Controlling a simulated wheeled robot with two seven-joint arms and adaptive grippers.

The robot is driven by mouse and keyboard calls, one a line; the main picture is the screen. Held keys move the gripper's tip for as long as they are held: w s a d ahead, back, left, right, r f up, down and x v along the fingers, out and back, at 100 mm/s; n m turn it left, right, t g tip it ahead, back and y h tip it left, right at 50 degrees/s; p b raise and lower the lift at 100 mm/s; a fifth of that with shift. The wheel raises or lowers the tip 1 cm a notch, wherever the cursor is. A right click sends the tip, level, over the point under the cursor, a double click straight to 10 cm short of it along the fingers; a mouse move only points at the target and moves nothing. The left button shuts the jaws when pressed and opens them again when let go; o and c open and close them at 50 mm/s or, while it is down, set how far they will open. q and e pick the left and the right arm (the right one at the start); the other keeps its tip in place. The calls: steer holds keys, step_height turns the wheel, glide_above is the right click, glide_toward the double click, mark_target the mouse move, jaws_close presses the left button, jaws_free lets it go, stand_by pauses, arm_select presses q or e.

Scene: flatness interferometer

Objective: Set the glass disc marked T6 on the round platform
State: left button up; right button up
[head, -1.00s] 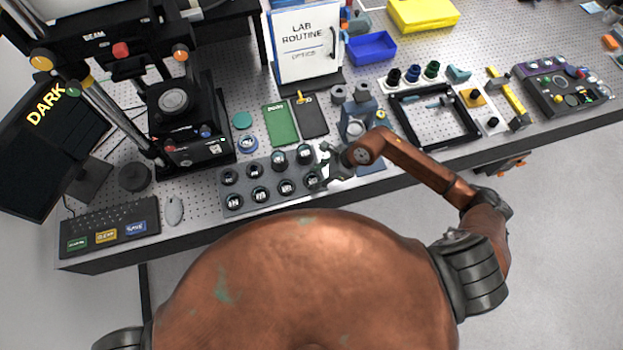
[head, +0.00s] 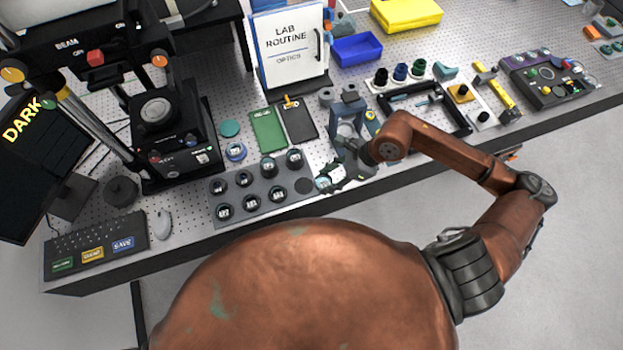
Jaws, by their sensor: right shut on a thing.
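My right gripper (head: 337,179) is at the right end of the dark disc tray (head: 236,196). It is shut on a small glass disc (head: 323,183) with a pale label, too small to read. The disc is just right of the tray's front-right seat (head: 304,186), which shows as an empty dark circle. Several other labelled discs sit in the tray in two rows. The round platform (head: 156,111) is bare, on the black interferometer at the left. My left gripper is out of view.
A puck (head: 121,190), mouse (head: 163,225) and keyboard (head: 96,246) are at the left. The interferometer's post (head: 95,127) rises left of the platform.

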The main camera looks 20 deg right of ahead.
steer(key=s+d+r+b, duration=0.1)
steer(key=s+d+r, duration=0.2)
steer(key=s+d, duration=0.15)
steer(key=w+f+n+g+h+b, duration=0.2)
steer(key=w+n+g+h, duration=0.1)
steer(key=n, duration=0.8)
steer(key=w+a+f+n+g+h+b, duration=0.1)
steer(key=w+n+g, duration=0.4)
steer(key=n, duration=0.6)
steer(key=shift+w+f+g+h+b, duration=0.45)
steer(key=shift+h+b, duration=0.3)
steer(key=shift+h, duration=0.35)
steer(key=shift+a+f, duration=0.1)
